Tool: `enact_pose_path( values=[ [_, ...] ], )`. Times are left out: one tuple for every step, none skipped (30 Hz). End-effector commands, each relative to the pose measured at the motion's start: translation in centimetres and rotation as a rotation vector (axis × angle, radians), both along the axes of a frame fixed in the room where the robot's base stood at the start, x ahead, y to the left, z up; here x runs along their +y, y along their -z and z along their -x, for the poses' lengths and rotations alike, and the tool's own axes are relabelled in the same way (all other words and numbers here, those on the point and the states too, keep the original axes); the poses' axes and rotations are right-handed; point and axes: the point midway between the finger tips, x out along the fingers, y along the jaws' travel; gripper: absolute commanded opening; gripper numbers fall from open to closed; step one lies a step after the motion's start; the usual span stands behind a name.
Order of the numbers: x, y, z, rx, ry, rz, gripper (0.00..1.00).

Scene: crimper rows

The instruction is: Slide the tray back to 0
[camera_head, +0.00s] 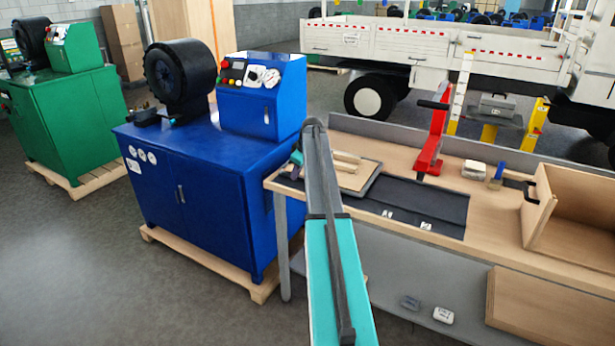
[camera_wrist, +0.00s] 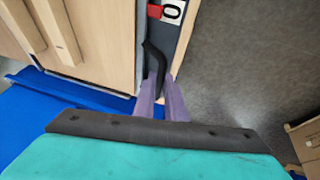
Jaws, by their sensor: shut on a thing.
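The tray (camera_head: 371,186) is a light wooden board with a dark edge at the left end of the bench, and wooden strips lie on it. In the wrist view the tray (camera_wrist: 108,75) fills the upper left. A black curved handle (camera_wrist: 153,58) is at its right edge. The purple fingers of my gripper (camera_wrist: 161,88) are shut around this handle. A white label reading 0 (camera_wrist: 173,11) lies at the top, with a red mark (camera_wrist: 154,11) beside it. In the head view my gripper (camera_head: 297,158) is at the tray's left end, mostly hidden by my arm.
A dark track (camera_head: 447,205) with white labels runs along the wooden bench (camera_head: 485,215). A red lever press (camera_head: 434,140) stands behind it. An open wooden box (camera_head: 570,205) is at the right. A blue machine cabinet (camera_head: 205,175) stands close left of the bench.

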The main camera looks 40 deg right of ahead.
Motion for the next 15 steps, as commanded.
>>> enact_pose_path(
  values=[
    [0.6, 0.1, -0.5, -0.005, -0.006, -0.009, 0.0],
    [0.6, 0.1, -0.5, -0.005, -0.005, -0.01, 0.0],
    [0.5, 0.1, -0.5, -0.006, -0.003, -0.011, 0.0],
    [0.4, 0.1, -0.5, -0.007, -0.002, -0.012, 0.0],
    [0.4, 0.0, -0.5, -0.008, -0.001, -0.011, 0.0],
    [0.2, 0.0, -0.4, -0.008, 0.0, -0.012, 0.0],
    [0.1, 0.0, -0.4, -0.008, 0.001, -0.011, 0.0],
    [0.1, 0.0, -0.3, -0.008, 0.002, -0.012, 0.0],
    [-0.1, 0.0, -0.3, -0.009, 0.003, -0.011, 0.0],
    [-0.1, 0.0, -0.2, -0.009, 0.004, -0.012, 0.0],
    [-0.2, 0.0, -0.2, -0.009, 0.005, -0.011, 0.0],
    [-0.3, 0.0, -0.1, -0.009, 0.006, -0.011, 0.0],
    [-0.4, 0.0, -0.1, -0.009, 0.007, -0.01, 0.14],
    [-0.5, 0.0, -0.1, -0.009, 0.007, -0.01, 0.19],
    [-0.6, 0.0, 0.0, -0.008, 0.008, -0.01, 0.26]
  ],
)
